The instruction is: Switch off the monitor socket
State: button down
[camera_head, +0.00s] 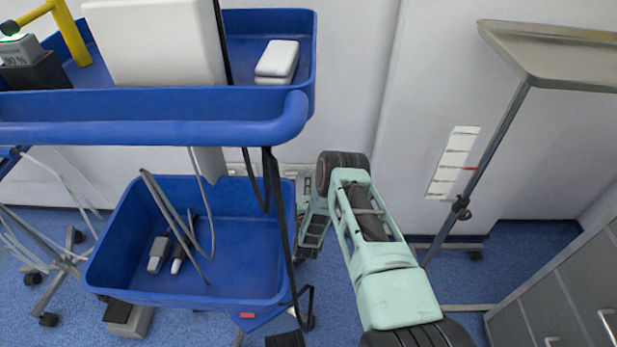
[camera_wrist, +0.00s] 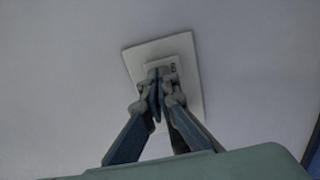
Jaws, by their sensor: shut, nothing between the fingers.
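In the wrist view a white socket plate (camera_wrist: 188,78) is fixed on a pale wall and appears tilted. A smaller raised part with a small dark mark (camera_wrist: 173,67) is near its middle. My gripper (camera_wrist: 158,80) is shut and empty, with its fingertips in front of this raised part and covering much of it. I cannot tell whether the tips touch it. In the head view my arm reaches down beside the blue cart towards the wall, and my gripper cannot be made out. Whether this plate is the monitor socket cannot be read.
The blue cart (camera_head: 150,132) stands at the left, with a lower tray (camera_head: 245,265) and hanging black cables (camera_head: 275,205) close to my arm. A column of white plates with a red mark (camera_head: 453,160) is on the wall. A metal stand (camera_head: 490,140) and grey cabinet (camera_head: 565,300) are right.

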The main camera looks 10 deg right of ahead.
jog(key=v, duration=0.7)
jog(key=shift+s+b, duration=0.25)
jog(key=shift+b, duration=0.15)
dwell(0.3)
